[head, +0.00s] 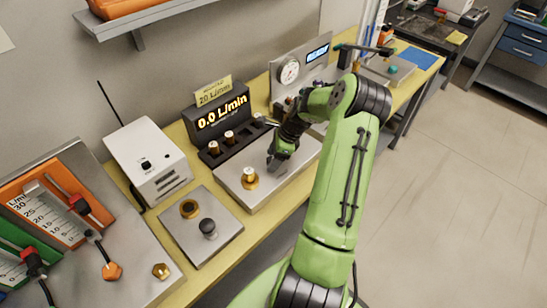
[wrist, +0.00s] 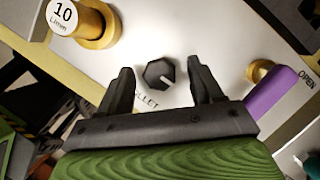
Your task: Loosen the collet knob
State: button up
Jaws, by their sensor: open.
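The collet knob (wrist: 160,73) is a small dark faceted knob with a white pointer line, set on a pale plate near lettering that ends in "LLET" in the wrist view. My gripper (wrist: 163,80) is open, with one dark finger on each side of the knob in that view. No contact with the knob shows, and I cannot tell the height of the fingertips above it. In the head view my gripper (head: 278,160) is over the metal plate (head: 262,192), right of a brass fitting (head: 250,178). The knob is hidden there.
A brass piece marked 10 L/min (wrist: 88,22) stands upper left of the gripper in the wrist view. A purple lever (wrist: 272,95) marked OPEN is close to the right finger. A display reading 0.0 L/min (head: 222,115) stands behind the plate.

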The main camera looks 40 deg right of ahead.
jog(key=shift+c, duration=0.2)
jog(key=shift+r, duration=0.1)
jog(key=c, duration=1)
jog(key=shift+c, duration=0.2)
